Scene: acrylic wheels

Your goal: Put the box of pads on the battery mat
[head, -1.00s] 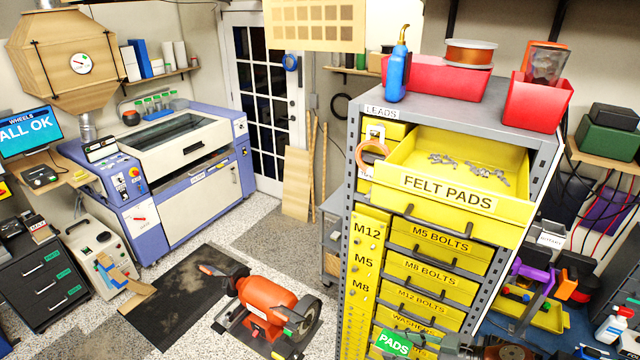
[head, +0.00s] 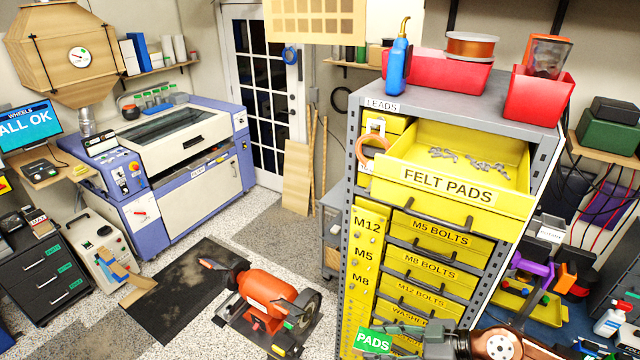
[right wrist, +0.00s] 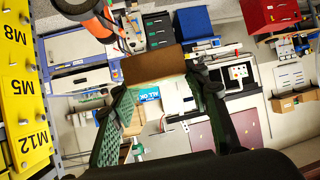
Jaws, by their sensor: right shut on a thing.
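The box of pads (head: 374,341) shows its green face lettered PADS at the bottom of the head view, in front of the yellow drawers. My right gripper (head: 398,336) is shut on it and holds it up. In the right wrist view, a brown face (right wrist: 152,67), apparently the box's, shows between the fingertips of my right gripper (right wrist: 160,80). I cannot pick out the battery mat for certain in these views. My left gripper is not in view.
The drawer cabinet (head: 352,225) stands close beyond the box, with its FELT PADS drawer (head: 448,188) pulled out. An orange grinder (head: 266,298) stands on the floor beside a dark floor mat (head: 175,295). A yellow tray (head: 530,308) with tools lies at the right.

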